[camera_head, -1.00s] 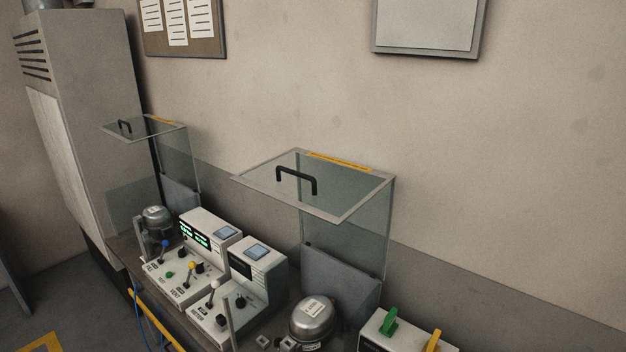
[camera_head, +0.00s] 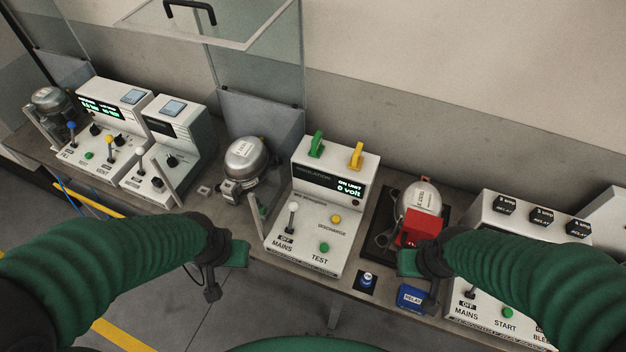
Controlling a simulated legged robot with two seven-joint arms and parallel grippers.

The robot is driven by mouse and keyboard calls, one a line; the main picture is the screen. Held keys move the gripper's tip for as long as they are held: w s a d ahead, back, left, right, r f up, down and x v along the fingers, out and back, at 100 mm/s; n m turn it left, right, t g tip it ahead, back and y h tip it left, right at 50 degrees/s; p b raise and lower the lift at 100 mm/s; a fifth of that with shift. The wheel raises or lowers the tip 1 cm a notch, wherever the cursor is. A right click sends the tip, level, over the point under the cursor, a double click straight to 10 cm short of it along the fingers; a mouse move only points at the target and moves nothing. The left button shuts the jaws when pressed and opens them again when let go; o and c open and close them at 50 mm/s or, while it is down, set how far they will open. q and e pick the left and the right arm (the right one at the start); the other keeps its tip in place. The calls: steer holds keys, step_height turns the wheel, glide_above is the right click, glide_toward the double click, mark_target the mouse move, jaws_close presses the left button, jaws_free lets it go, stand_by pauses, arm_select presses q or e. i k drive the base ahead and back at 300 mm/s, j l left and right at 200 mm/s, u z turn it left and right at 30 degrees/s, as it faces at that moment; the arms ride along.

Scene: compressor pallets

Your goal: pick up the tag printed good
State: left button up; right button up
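I cannot make out a tag printed good in the head view; the small labels here are mostly too small to read. My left gripper (camera_head: 225,272) hangs in front of the bench edge, below the left compressor (camera_head: 246,158); its fingers look apart and empty.
An insulation tester (camera_head: 305,225) with green and yellow clips on top stands between my grippers. More test units (camera_head: 163,150) and another compressor (camera_head: 52,102) are at the left. A relay panel (camera_head: 500,225) is behind my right arm. A clear guard (camera_head: 255,60) stands open.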

mark_target(317, 149)
steer(key=k+u, duration=0.35)
steer(key=k+j+u, duration=0.15)
steer(key=k+u, duration=0.2)
steer(key=l+u, duration=0.1)
steer(key=l, duration=0.3)
steer(key=k+l+u, duration=0.15)
steer(key=l, duration=0.25)
steer(key=l+u, duration=0.1)
steer(key=l, duration=0.3)
steer(key=k+l+u, duration=0.1)
steer(key=l, duration=0.3)
steer(key=k+l+u, duration=0.1)
steer(key=l, duration=0.25)
steer(key=k+l+u, duration=0.15)
steer(key=l, duration=0.2)
steer(key=k+l, duration=0.1)
steer(key=l, duration=0.2)
steer(key=k+l, duration=0.15)
steer(key=l, duration=0.15)
steer(key=k+l, duration=0.1)
steer(key=l, duration=0.2)
